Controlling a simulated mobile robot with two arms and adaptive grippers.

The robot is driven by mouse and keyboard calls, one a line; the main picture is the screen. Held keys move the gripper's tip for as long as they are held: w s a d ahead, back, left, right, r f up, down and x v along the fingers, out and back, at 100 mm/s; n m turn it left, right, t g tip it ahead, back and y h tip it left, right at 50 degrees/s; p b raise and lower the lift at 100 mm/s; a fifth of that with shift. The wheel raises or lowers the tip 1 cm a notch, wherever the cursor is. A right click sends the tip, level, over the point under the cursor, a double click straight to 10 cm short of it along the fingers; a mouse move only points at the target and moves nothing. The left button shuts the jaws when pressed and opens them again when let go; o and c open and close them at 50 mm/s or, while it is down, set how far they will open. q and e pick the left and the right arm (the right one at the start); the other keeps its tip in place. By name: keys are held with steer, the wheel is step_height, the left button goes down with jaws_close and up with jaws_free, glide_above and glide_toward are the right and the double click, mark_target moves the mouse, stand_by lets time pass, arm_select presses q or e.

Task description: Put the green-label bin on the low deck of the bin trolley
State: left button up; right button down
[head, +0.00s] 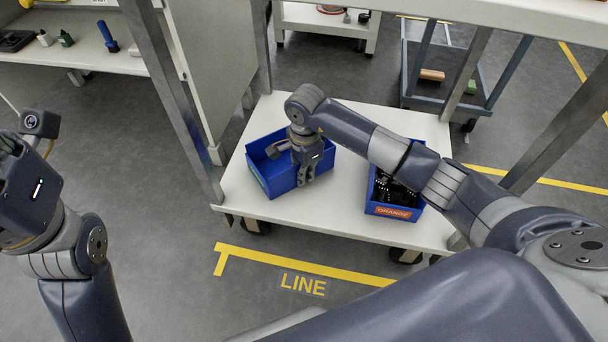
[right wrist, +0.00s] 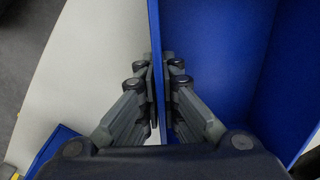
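A blue bin (head: 258,160) with a greenish label on its left side, its wording unreadable, sits at an angle over the left part of the white low deck (head: 340,220) of the trolley. I cannot tell whether it rests fully on the deck. My right gripper (head: 305,178) points down at the bin's right side. In the right wrist view, its fingers (right wrist: 162,75) are shut on the bin's blue wall (right wrist: 207,50), one on each side. The bin's inside looks empty where visible. My left gripper is at the left edge, its fingers not clearly visible.
A blue bin labelled ORANGE (head: 393,211), with dark parts inside, stands on the deck's right. Grey trolley posts (head: 170,90) and an upper shelf frame the deck. A dark cart (head: 445,100) stands behind. Bare deck lies between the bins.

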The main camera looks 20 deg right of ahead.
steer(key=c, duration=1.8)
jaws_free()
steer(key=shift+f, duration=0.1)
